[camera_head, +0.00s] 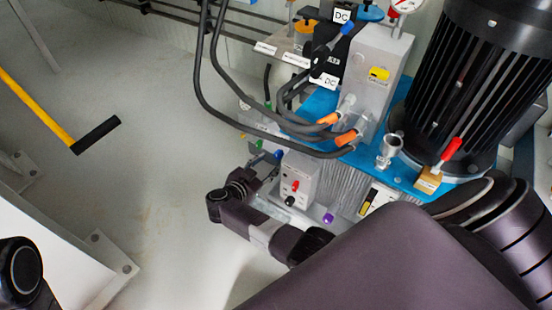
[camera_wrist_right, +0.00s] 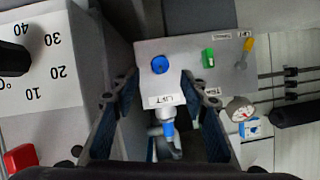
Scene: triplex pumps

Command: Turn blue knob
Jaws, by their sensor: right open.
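A round blue knob (camera_wrist_right: 160,64) sits on a grey panel (camera_wrist_right: 190,48) in the right wrist view, above a white label. A small blue knob (camera_head: 278,154) also shows beside my right gripper in the head view. My right gripper (camera_head: 268,168) is open. In the wrist view, its fingers (camera_wrist_right: 162,90) flank the label, with the blue knob between and just beyond the tips. Nothing is held. A blue-ended metal fitting (camera_wrist_right: 168,130) shows lower between the fingers. My left gripper is not in view.
A green knob (camera_wrist_right: 208,58) and a yellow lever (camera_wrist_right: 247,47) stand right of the blue knob. A gauge (camera_wrist_right: 239,109) is lower right. Black hoses (camera_head: 204,85) hang above my right gripper in the head view.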

